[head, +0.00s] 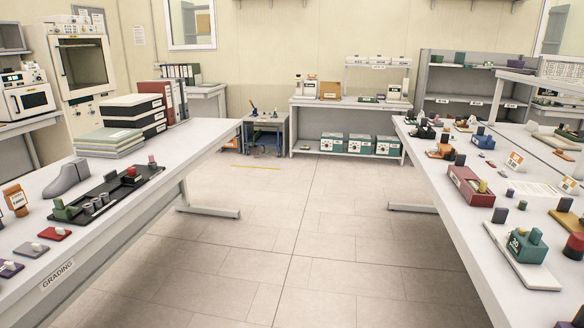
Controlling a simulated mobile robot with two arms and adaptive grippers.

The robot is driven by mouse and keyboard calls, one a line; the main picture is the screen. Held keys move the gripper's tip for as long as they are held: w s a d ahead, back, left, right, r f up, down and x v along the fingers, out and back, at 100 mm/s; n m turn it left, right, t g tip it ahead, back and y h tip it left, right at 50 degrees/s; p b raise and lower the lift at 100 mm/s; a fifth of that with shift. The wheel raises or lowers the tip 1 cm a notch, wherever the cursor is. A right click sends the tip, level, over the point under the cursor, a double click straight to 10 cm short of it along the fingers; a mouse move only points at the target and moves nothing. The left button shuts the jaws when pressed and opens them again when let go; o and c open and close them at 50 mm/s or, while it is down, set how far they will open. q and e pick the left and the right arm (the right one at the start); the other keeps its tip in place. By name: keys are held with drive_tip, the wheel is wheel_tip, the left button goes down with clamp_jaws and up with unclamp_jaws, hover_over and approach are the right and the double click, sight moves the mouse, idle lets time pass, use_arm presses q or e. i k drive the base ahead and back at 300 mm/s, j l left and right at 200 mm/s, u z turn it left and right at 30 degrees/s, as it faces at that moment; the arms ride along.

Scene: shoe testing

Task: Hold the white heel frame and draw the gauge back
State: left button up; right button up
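I cannot pick out with certainty the white heel frame or its gauge. A white flat base (541,281) carrying a teal block (520,248) marked 30 sits at the near part of the right bench (455,228). Another pale piece (568,186) lies farther right on that bench, too small to make out. Neither of my grippers is in view.
The left bench (110,217), labelled GRADING, holds a grey shoe form (68,179), a black tray (97,212) with small parts, and stacked boxes (136,106). A maroon box (470,187) stands on the right bench. The tiled floor (300,240) between the benches is clear.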

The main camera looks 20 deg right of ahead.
sight(529, 248)
drive_tip(key=i+l+z, duration=0.15)
drive_tip(key=i+z, duration=0.5)
drive_tip(key=z, duration=0.2)
drive_tip(key=i+z, duration=0.4)
drive_tip(key=i+j+z, duration=0.1)
drive_tip(key=z, duration=0.3)
drive_tip(key=i+j+z, duration=0.65)
drive_tip(key=z, duration=0.2)
